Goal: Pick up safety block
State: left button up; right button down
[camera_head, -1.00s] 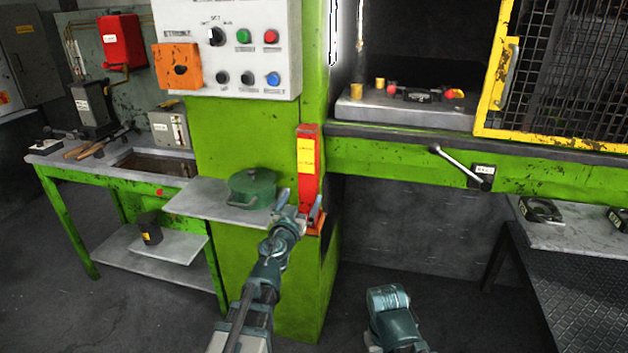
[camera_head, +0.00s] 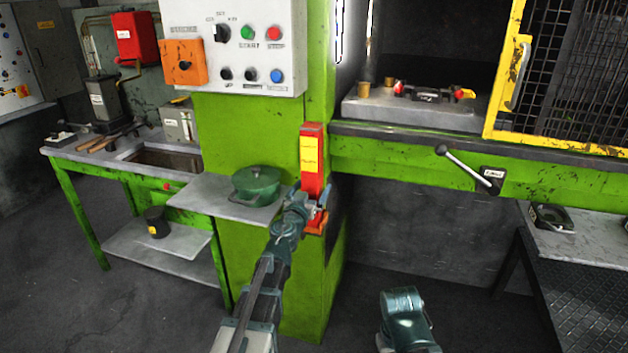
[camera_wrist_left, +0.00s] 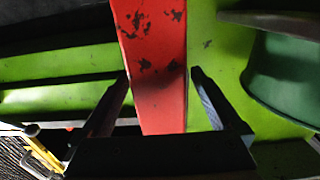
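The safety block is an upright red bar with a yellow label (camera_head: 312,160), standing in an orange bracket (camera_head: 316,222) on the green press column. My left gripper (camera_head: 316,204) is at the lower part of the bar in the head view. In the left wrist view the red bar (camera_wrist_left: 157,50) runs between the two spread fingers of my left gripper (camera_wrist_left: 160,76). The fingers are open, one on each side and close to the bar; I cannot tell whether they touch it. Part of my right arm shows at the bottom of the head view, with no fingers visible.
A grey shelf (camera_head: 215,205) with a green lidded pot (camera_head: 257,187) is just left of the bar. A control panel (camera_head: 232,45) is above. A lever (camera_head: 463,163) and a side table (camera_head: 590,240) are to the right. A workbench (camera_head: 85,165) stands left.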

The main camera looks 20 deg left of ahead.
pick_arm(q)
grip_shut()
pick_arm(e)
jog(key=shift+r, duration=0.1)
dwell(0.5)
